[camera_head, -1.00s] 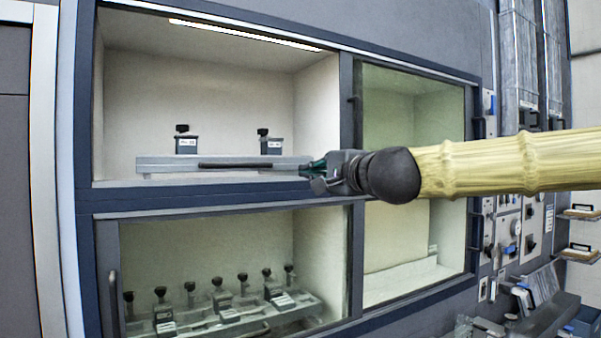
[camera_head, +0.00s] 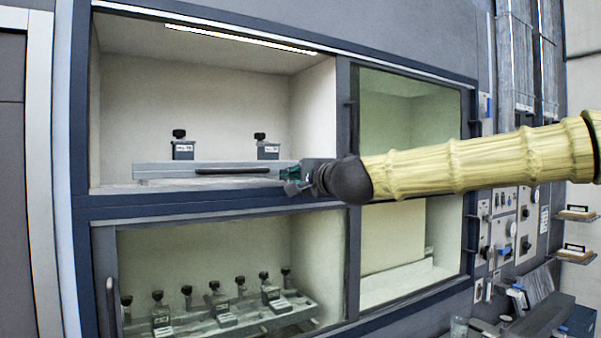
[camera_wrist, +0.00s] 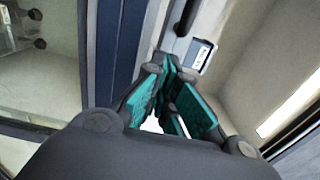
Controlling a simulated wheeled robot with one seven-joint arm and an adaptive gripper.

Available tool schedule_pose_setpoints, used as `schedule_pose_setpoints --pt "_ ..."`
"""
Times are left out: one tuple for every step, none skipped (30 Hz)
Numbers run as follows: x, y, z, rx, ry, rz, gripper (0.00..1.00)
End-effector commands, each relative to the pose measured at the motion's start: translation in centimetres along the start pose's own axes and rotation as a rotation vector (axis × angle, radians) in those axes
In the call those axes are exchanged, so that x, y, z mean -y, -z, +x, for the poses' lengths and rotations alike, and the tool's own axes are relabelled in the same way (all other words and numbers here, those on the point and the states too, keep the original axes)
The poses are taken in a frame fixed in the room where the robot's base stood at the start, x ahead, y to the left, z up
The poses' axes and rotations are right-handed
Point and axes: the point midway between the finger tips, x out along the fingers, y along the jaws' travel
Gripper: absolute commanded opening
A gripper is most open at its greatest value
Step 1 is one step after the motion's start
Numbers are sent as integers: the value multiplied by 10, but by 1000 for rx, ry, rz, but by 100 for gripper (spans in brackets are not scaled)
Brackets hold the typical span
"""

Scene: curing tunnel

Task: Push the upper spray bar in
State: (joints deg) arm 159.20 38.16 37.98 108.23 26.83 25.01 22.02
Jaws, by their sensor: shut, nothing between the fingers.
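The upper spray bar (camera_head: 152,172) is a grey rail in the upper left compartment, with a dark handle (camera_head: 232,171) along its front and two black-knobbed blocks on it. My gripper (camera_head: 287,174) is at the bar's right end, in front of it, and hides that end. Whether it touches the bar cannot be told. In the wrist view, the teal-padded fingers (camera_wrist: 170,64) are closed together with nothing held. The bar (camera_wrist: 178,43) shows just beyond the fingertips, with a white-labelled block (camera_wrist: 196,54) beside them.
A lower spray bar (camera_head: 235,322) with several knobbed blocks stands in the lower left compartment. The blue frame ledge (camera_head: 170,207) runs between the compartments. A greenish glass panel (camera_head: 405,110) is to the right. The upper compartment is clear above the bar.

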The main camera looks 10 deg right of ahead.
Motion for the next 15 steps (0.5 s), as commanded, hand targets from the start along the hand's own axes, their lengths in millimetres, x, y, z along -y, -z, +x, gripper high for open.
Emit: schedule_pose_setpoints --pt "1 0 6 -1 -2 1 0" --pt "1 0 9 0 -2 1 0" --pt "1 0 13 0 -3 1 0" --pt "1 0 16 0 -2 1 0" --pt "2 0 19 0 -1 0 0" --pt "1 0 23 0 -1 0 0" --pt "1 0 26 0 -2 0 0" --pt "1 0 28 0 -2 0 0" --pt "1 0 31 0 -2 0 0" --pt "1 0 33 0 -2 0 0" --pt "0 0 35 0 -2 0 0" --pt "0 0 38 0 -2 0 0" --pt "1 0 39 0 -1 0 0" --pt "1 0 40 0 -1 0 0" --pt "1 -1 41 0 0 0 0"
